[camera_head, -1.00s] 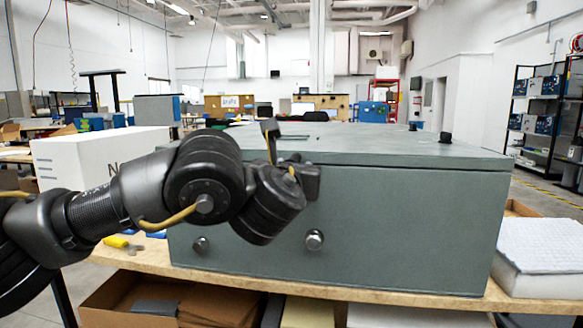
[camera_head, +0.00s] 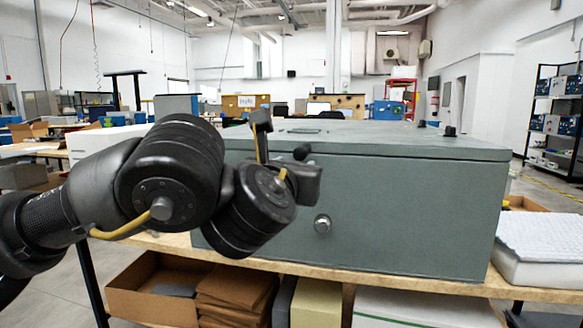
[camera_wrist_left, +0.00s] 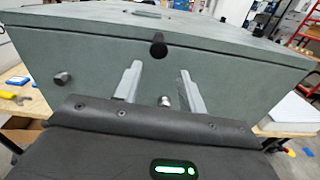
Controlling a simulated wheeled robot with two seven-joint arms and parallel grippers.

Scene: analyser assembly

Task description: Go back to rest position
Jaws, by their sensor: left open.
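My left arm (camera_head: 175,180) comes in from the left in the head view, with its wrist in front of a large grey-green metal box (camera_head: 410,215). The left gripper's fingers are hidden behind the wrist there. In the left wrist view, my left gripper (camera_wrist_left: 160,72) is open, its two grey fingers apart with nothing between them. They point toward the box front (camera_wrist_left: 90,55). A black knob (camera_wrist_left: 158,45) at the top edge and a silver knob (camera_wrist_left: 165,101) show near the fingers. I cannot tell the exact gap to the box. My right gripper is not in view.
The box stands on a wooden workbench (camera_head: 395,283). A white foam block (camera_head: 540,265) lies at its right end. An open carton (camera_head: 150,290) with brown folders sits below the bench. A white box (camera_head: 90,140) is behind my arm. Shelving (camera_head: 555,110) stands far right.

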